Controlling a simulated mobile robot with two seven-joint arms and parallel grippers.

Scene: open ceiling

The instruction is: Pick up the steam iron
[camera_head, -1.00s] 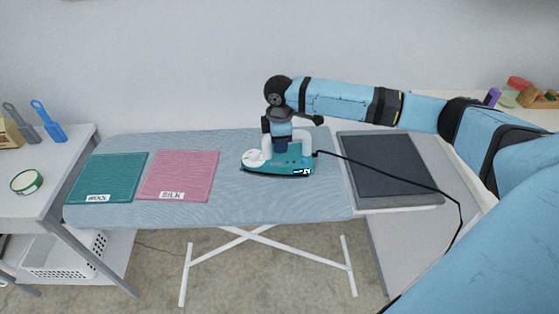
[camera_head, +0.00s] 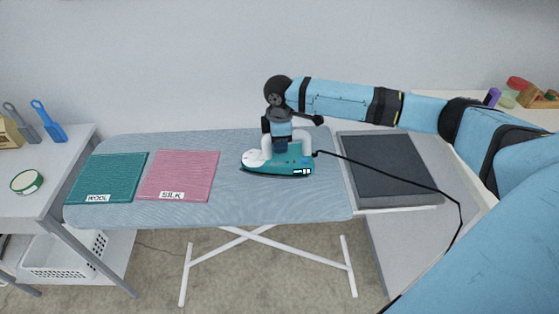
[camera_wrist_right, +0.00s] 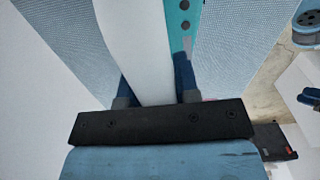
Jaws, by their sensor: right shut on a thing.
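The steam iron (camera_head: 277,165) is teal with a white handle and stands on the blue-grey ironing board (camera_head: 240,205), right of the middle. Its black cord runs off to the right. My right gripper (camera_head: 282,148) comes down on the iron from above and is shut on its handle. In the right wrist view the white handle (camera_wrist_right: 136,45) passes between the two dark blue fingers of the gripper (camera_wrist_right: 152,85). Part of the teal body (camera_wrist_right: 184,22) shows beside it. My left gripper is not in view.
A teal cloth labelled WOOL (camera_head: 108,176) and a pink cloth labelled SILK (camera_head: 180,175) lie left on the board. A dark rest plate (camera_head: 388,165) is to the right, with the cord (camera_head: 400,177) across it. A side table (camera_head: 60,175) stands at the left.

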